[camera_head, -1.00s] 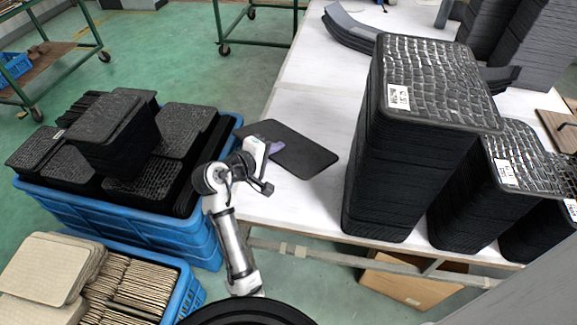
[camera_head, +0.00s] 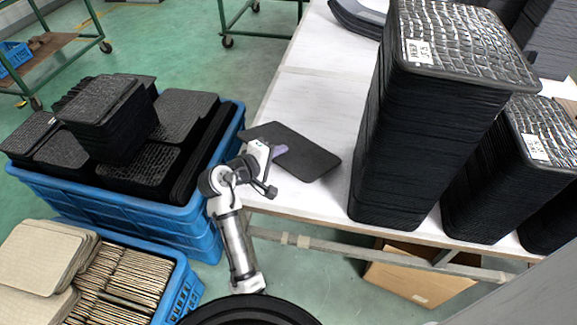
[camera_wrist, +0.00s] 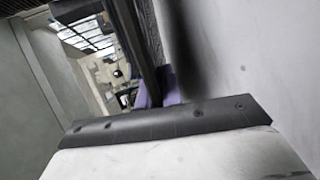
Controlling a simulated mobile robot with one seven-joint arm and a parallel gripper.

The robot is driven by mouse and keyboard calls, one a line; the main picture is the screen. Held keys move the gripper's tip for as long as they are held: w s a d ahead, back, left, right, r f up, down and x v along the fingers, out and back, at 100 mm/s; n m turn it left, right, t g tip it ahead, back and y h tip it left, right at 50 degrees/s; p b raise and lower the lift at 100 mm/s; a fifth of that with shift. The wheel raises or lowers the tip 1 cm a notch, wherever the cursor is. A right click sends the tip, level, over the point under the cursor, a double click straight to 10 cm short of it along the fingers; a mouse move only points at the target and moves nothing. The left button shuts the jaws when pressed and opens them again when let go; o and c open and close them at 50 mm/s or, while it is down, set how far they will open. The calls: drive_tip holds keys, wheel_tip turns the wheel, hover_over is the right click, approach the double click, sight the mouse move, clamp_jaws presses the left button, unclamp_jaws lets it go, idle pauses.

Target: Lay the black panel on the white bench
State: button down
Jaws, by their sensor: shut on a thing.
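The black panel (camera_head: 307,157) is a thin, dark, rounded-corner sheet over the near left part of the white bench (camera_head: 317,97). My gripper (camera_head: 279,151) has purple fingertips and is shut on the panel's near left edge. In the wrist view the purple fingertips (camera_wrist: 159,92) meet the panel (camera_wrist: 134,40), seen almost edge-on. The white bench top (camera_wrist: 245,60) shows beside it, with a dark soft shadow between. The panel seems close above the bench; whether any edge touches is unclear. Its left end extends past the bench edge in the head view.
Tall stacks of black panels (camera_head: 410,150) (camera_head: 500,190) stand on the bench to the right. A blue crate (camera_head: 130,205) of black panels stands left of my arm, with another blue crate (camera_head: 185,290) of beige pieces in front. Clear bench top lies behind the panel.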

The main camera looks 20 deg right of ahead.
drive_tip(key=shift+f, duration=0.4)
drive_tip(key=c, duration=1.7)
unclamp_jaws()
drive_tip(key=p+v, duration=0.4)
drive_tip(key=v, duration=0.3)
drive_tip(key=shift+s+a+r, duration=0.1)
drive_tip(key=shift+r, duration=0.05)
drive_tip(key=shift+s+a, duration=0.15)
drive_tip(key=shift+a, duration=0.2)
